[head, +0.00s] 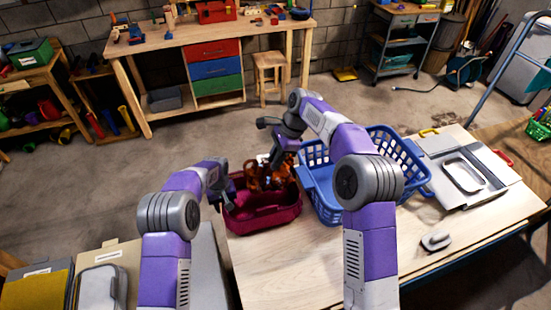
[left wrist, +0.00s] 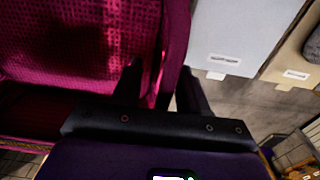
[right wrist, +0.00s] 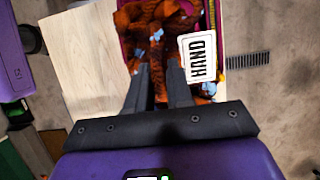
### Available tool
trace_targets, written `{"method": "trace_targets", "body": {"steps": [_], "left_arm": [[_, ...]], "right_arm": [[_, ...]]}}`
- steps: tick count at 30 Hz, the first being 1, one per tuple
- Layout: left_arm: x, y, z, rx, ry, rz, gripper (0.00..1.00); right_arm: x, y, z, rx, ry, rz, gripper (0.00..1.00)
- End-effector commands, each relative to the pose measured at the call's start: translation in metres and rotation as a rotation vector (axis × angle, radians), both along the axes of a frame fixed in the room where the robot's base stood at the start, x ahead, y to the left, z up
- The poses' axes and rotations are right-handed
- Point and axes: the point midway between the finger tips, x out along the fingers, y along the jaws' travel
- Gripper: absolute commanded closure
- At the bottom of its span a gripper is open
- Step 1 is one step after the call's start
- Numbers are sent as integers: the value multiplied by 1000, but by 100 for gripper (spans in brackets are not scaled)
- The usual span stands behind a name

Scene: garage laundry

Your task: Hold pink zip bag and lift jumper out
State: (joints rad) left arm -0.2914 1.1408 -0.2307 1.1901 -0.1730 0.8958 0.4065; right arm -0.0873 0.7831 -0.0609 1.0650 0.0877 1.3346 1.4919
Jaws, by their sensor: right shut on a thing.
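The pink zip bag (head: 262,217) stands open on the wooden table. The orange-brown jumper (head: 256,178) with blue patches bunches up above its rim; its lower part is hidden inside the bag. My right gripper (head: 275,158) is shut on the jumper, which also shows beyond the fingers in the right wrist view (right wrist: 150,45). A white tag reading "HAND" (right wrist: 198,58) lies beside the right fingertip. My left gripper (head: 222,197) is at the bag's left side. In the left wrist view its fingers (left wrist: 162,85) are apart, with the bag's wall (left wrist: 172,40) between them.
A blue laundry basket (head: 318,190) stands close to the right of the bag. A grey tray (head: 465,175) and a small grey object (head: 436,241) lie farther right on the table (head: 290,270). The table's front middle is clear.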

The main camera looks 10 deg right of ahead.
Motion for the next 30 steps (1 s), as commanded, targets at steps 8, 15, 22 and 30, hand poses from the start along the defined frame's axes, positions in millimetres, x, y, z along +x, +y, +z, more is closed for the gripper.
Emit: {"method": "trace_targets", "body": {"steps": [8, 15, 22, 30], "left_arm": [[1, 0, 3, -1, -2, 1, 57], [2, 0, 39, -2, -6, 1, 57], [1, 0, 87, -2, -4, 1, 57], [1, 0, 118, -1, -2, 0, 57]], "right_arm": [[0, 0, 1, 1, -2, 0, 100], [0, 0, 1, 1, -2, 0, 100], [0, 0, 1, 1, -2, 0, 100], [0, 0, 1, 1, -2, 0, 100]]}}
